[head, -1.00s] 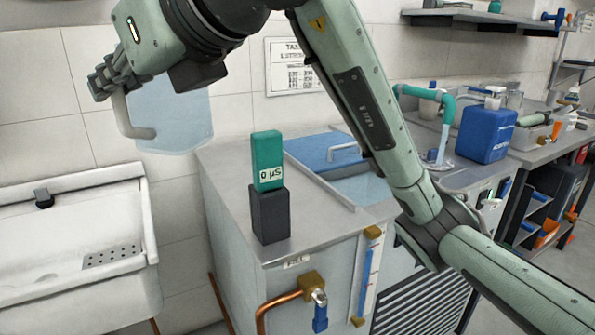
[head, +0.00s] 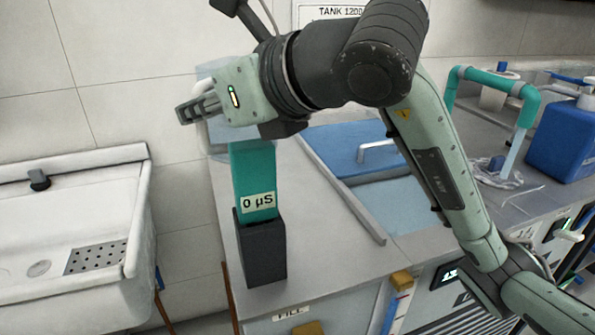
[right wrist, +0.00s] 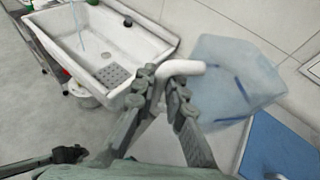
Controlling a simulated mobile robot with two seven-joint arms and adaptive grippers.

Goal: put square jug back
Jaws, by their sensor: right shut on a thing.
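The square jug is translucent pale blue with a white handle. In the right wrist view the jug (right wrist: 232,80) shows right of the fingers. My right gripper (right wrist: 168,95) is shut on its handle (right wrist: 182,68). In the head view my right gripper (head: 190,108) hides much of the jug (head: 222,69), which shows around it near the wall and the tank top's back left corner. I cannot tell whether the jug's base touches anything. My left gripper is not in view.
A teal meter (head: 255,180) reading 0 µS stands in a black holder (head: 262,252) on the steel tank top (head: 325,225), close to the jug. A blue lid (head: 350,148) lies to the right. A white sink (head: 65,215) is at the left.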

